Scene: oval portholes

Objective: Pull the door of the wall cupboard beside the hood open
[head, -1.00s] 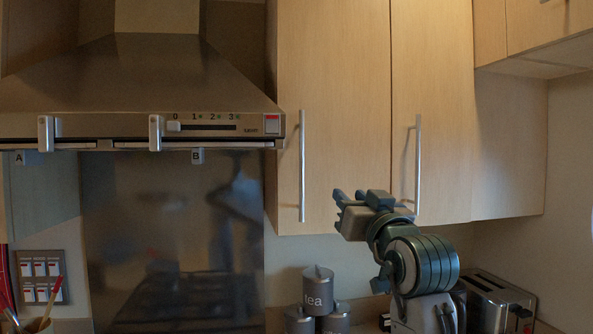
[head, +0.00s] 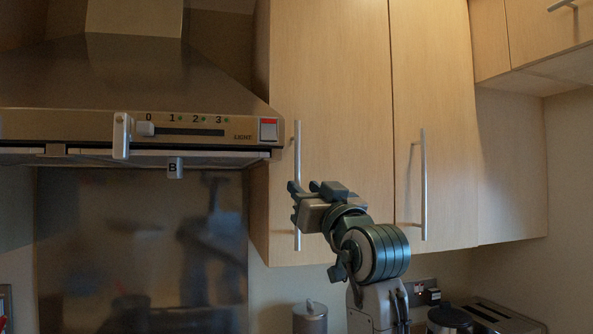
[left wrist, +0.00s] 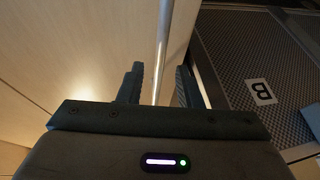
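The wall cupboard beside the hood has a pale wood door (head: 335,100) that is shut. Its upright metal bar handle (head: 297,150) is near the door's left edge, and the gripper covers its middle part. My left gripper (head: 304,188) is in front of this handle, with its fingers apart. In the left wrist view the handle (left wrist: 162,40) runs down between the two open fingers (left wrist: 158,88), with a gap visible on both sides. Whether either finger touches the bar cannot be told. My right gripper is not in view.
The hood (head: 200,100) is just left of the door, and its underside grille (left wrist: 250,60) lies close to the right finger in the wrist view. A second door handle (head: 424,185) is to the right. A canister (head: 310,317) and a toaster (head: 500,315) stand below.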

